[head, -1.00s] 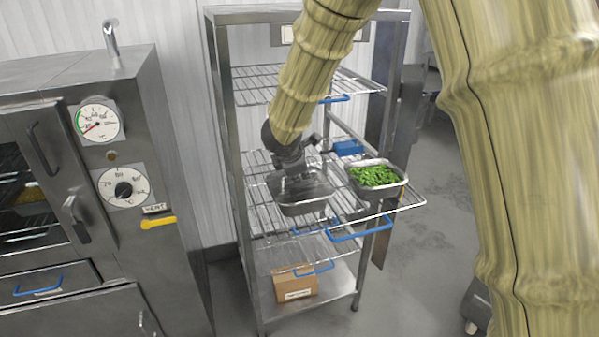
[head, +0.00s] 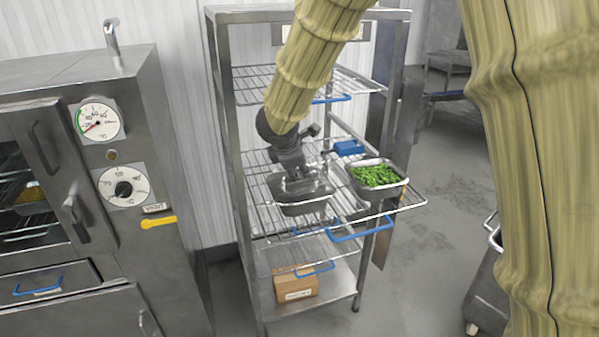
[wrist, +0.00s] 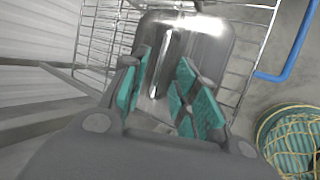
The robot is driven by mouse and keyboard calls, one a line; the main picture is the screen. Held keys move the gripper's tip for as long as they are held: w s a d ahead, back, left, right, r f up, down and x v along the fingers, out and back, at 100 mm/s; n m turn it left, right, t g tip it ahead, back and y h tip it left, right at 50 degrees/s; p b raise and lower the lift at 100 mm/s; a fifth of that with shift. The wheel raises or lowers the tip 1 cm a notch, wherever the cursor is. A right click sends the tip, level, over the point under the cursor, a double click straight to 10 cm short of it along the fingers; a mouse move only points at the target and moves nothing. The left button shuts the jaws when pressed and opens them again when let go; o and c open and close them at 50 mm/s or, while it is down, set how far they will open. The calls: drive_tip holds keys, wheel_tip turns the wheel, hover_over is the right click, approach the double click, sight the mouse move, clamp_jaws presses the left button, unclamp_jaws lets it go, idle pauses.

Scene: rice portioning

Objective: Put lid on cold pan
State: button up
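The cold pan (head: 303,208) is a metal pan on the pulled-out middle wire shelf, left of a pan of green food. The metal lid (head: 300,187) lies over it; its edge is partly hidden by my gripper, so I cannot tell whether it sits fully flush. In the wrist view the shiny lid (wrist: 208,45) shows a raised bar handle (wrist: 167,62). My gripper (wrist: 166,68) is just above the lid, its teal-padded fingers apart on either side of the handle. My gripper (head: 291,168) also shows in the head view.
An open metal pan of green food (head: 378,176) stands close on the right of the shelf. The rack's metal posts (head: 225,130) and upper shelf (head: 255,84) surround my arm. An oven (head: 165,130) stands left. A cart (head: 490,290) is at lower right.

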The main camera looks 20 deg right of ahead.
drive_tip(key=v, duration=0.8)
drive_tip(key=shift+b, duration=0.4)
idle(0.8)
